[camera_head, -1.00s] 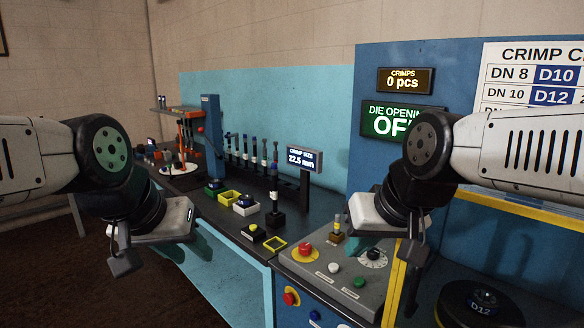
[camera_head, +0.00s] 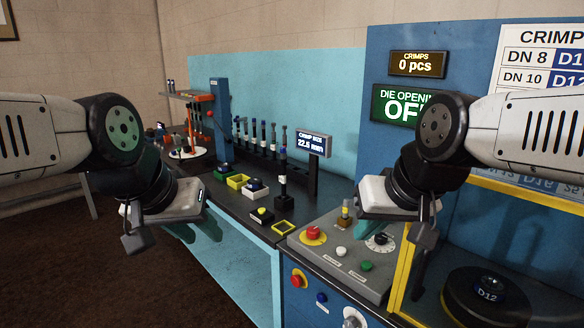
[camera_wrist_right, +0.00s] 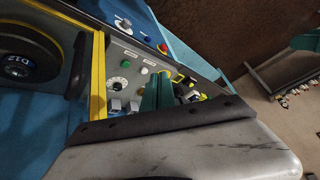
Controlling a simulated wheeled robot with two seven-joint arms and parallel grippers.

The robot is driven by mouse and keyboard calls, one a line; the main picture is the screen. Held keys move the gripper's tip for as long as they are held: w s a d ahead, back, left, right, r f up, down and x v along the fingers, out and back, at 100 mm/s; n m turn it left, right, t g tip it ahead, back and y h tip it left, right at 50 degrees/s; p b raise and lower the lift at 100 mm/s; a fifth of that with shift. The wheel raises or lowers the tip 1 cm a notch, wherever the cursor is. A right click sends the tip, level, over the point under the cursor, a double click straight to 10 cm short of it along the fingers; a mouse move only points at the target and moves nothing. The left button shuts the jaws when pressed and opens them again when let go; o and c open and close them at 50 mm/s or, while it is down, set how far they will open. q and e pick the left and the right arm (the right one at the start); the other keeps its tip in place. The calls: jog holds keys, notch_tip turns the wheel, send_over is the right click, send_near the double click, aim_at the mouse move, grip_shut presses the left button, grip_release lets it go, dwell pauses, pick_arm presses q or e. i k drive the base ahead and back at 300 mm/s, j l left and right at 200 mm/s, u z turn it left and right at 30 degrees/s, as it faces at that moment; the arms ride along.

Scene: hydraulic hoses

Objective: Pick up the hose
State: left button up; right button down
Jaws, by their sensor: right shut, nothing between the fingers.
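No hose that I can pick out for certain shows in the head view. My left gripper (camera_head: 200,230) hangs in front of the bench at the left, its teal fingers pointing down and partly hidden by the wrist. Nothing shows held in it, and its opening is unclear. My right gripper (camera_head: 380,242) is over the control panel, mostly hidden behind its wrist. In the right wrist view its teal fingers (camera_wrist_right: 157,92) are together and empty. A row of small pale ends (camera_wrist_right: 292,87) on a rack shows at the right of that view, too small to identify.
The control panel (camera_head: 332,262) carries a red button, other buttons and a dial. The bench (camera_head: 228,203) holds yellow trays and several upright tools. A yellow frame (camera_head: 402,265) and a D12 die (camera_head: 487,296) stand at the right. Bare floor (camera_head: 90,265) lies at the left.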

aim_at(283, 152)
jog(key=i+j+u, duration=0.1)
jog(key=i+j, duration=0.55)
jog(key=i, duration=0.1)
